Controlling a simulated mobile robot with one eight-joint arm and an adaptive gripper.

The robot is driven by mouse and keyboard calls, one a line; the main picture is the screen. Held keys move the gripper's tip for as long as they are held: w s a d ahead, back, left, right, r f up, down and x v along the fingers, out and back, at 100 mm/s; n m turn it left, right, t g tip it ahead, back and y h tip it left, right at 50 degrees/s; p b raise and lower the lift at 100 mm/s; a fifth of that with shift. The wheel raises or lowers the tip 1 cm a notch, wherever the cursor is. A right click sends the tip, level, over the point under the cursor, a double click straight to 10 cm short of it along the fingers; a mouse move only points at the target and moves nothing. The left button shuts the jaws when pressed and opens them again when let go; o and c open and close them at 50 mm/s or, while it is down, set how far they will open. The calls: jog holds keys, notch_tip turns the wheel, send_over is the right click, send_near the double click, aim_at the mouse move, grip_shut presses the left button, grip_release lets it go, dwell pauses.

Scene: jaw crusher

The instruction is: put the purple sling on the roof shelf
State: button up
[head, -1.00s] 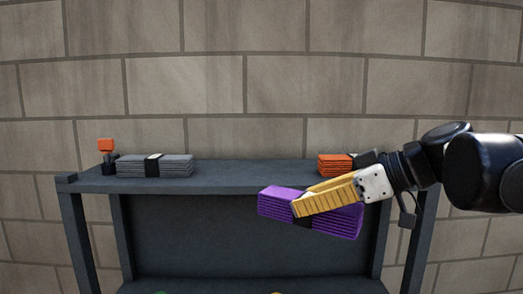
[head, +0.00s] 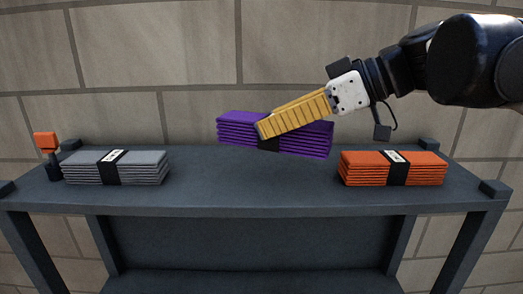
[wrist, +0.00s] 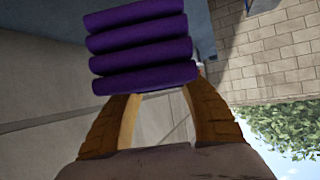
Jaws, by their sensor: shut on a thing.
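The purple sling (head: 232,131) is a folded stack with a black band around its middle. My gripper (head: 268,130) has yellow fingers shut on its banded middle and comes in from the right. The sling is held above the dark grey roof shelf (head: 255,190), over the space between the two other slings, tilted slightly down to the right. Whether its underside touches the shelf is hard to tell. In the wrist view the sling's folded end (wrist: 145,45) shows between and beyond the two fingers (wrist: 155,110).
A grey folded sling (head: 140,170) lies at the shelf's left, beside an orange-topped post (head: 46,142). An orange folded sling (head: 365,169) lies at the right. The shelf between them is clear. A block wall (head: 160,50) stands behind.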

aim_at(300, 134)
jog(key=p+x, duration=0.1)
jog(key=x, duration=0.6)
jog(key=shift+w+d, duration=0.15)
jog(key=shift+w, duration=0.05)
jog(key=shift+f, duration=0.25)
jog(key=shift+f+p, duration=0.65)
jog(key=shift+f, duration=1.25)
jog(key=o, duration=1.3)
jog(key=shift+f, duration=0.1)
jog(key=shift+o, duration=0.2)
jog(key=shift+s, duration=0.1)
jog(key=b+v, duration=0.2)
jog(key=v, duration=1)
